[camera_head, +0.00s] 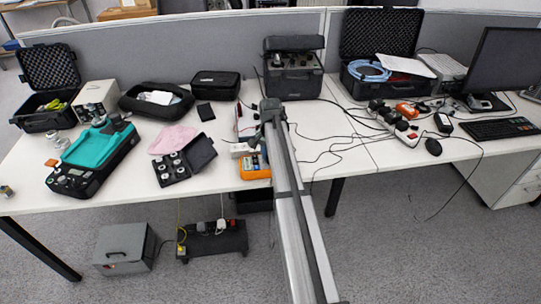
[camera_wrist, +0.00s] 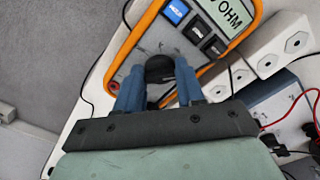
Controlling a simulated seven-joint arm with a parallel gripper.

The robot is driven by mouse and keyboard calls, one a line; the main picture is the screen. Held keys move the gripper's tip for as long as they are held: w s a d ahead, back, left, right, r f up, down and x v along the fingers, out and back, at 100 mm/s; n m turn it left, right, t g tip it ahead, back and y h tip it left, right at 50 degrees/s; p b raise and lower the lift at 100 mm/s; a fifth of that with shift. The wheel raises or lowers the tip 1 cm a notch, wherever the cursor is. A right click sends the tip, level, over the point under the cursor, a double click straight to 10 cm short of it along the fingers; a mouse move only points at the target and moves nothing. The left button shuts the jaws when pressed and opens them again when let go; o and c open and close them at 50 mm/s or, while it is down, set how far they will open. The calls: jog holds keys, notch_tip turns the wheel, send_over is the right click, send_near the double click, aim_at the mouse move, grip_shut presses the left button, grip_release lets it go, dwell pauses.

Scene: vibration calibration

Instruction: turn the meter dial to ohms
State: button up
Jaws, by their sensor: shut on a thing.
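The meter (camera_wrist: 126,50) has an orange rim and a grey face, and fills the upper middle of the wrist view. Its display (camera_wrist: 228,14) shows "OHM", with its top cut off by the picture edge. The round black dial (camera_wrist: 160,68) sits between the two blue fingers of my gripper (camera_wrist: 160,76), which is shut on it. The dial's pointer and much of its scale are hidden by the fingers. In the head view the orange meter (camera_head: 254,167) lies near the table's front edge, partly hidden by my arm.
White socket blocks (camera_wrist: 286,43) stand close beside the meter in the wrist view. A black case of weights (camera_head: 185,163) lies to the meter's left on the white table (camera_head: 225,185). Loose cables (camera_head: 325,140) lie to its right. The table's front edge is close.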

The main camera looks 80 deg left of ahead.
jog(key=o, duration=1)
jog(key=shift+o, duration=0.2)
jog(key=shift+r, duration=0.15)
notch_tip(320, 180, up, 14)
jog(key=shift+f, duration=0.2)
